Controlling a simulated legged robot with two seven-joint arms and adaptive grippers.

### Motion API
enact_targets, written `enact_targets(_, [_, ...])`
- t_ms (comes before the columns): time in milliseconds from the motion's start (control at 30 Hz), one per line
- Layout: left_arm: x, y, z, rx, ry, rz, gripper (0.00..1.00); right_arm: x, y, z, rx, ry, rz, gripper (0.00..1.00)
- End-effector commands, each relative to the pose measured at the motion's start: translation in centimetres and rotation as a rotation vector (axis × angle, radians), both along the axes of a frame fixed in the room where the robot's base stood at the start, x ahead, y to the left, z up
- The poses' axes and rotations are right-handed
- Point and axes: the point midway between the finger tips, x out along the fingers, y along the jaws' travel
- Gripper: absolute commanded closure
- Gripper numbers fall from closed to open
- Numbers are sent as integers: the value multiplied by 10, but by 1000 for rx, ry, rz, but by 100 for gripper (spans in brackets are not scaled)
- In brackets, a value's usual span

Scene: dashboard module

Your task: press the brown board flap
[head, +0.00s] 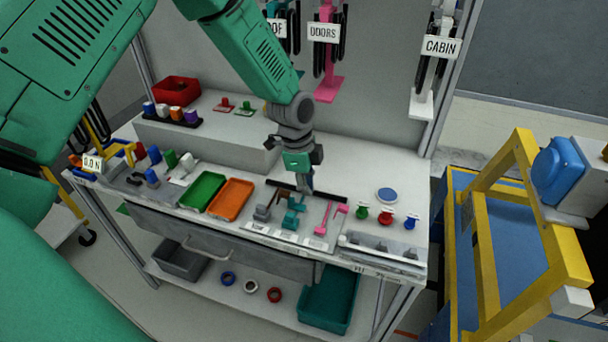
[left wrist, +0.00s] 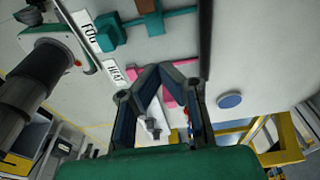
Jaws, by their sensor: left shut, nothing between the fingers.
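The brown board flap (head: 283,196) is a small brown piece on the white board of the workbench, between a grey lever and a teal lever (head: 292,217). In the left wrist view a brown piece (left wrist: 146,5) shows at the top edge, mostly cut off. My left gripper (head: 307,188) points down over the board, just right of the brown flap in the head view. Its fingers are shut and empty; they also show in the left wrist view (left wrist: 160,70), in front of a pink lever. I cannot tell its exact height above the board. My right gripper is not in view.
Pink levers (head: 322,222) stand right of the teal one. A black bar (head: 325,194) lies behind the levers. Green and orange trays (head: 231,196) lie to the left. Green, red and blue knobs (head: 385,218) and a blue disc (head: 387,195) are to the right.

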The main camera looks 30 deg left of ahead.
Motion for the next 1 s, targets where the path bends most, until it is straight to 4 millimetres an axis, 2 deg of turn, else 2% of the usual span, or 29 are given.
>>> enact_targets(33, [-1, -2, -13, 1, 4, -2, 100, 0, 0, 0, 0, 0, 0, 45])
enact_targets(200, [0, -7, -47, 1, 2, -1, 100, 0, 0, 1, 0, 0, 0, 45])
enact_targets(300, [-3, 12, -37, 0, -3, 3, 100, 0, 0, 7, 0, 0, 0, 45])
enact_targets(500, [-7, 29, -35, 0, -1, 0, 100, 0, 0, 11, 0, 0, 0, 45])
enact_targets(1000, [-8, 32, -35, -6, -2, 0, 100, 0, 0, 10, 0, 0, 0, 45])
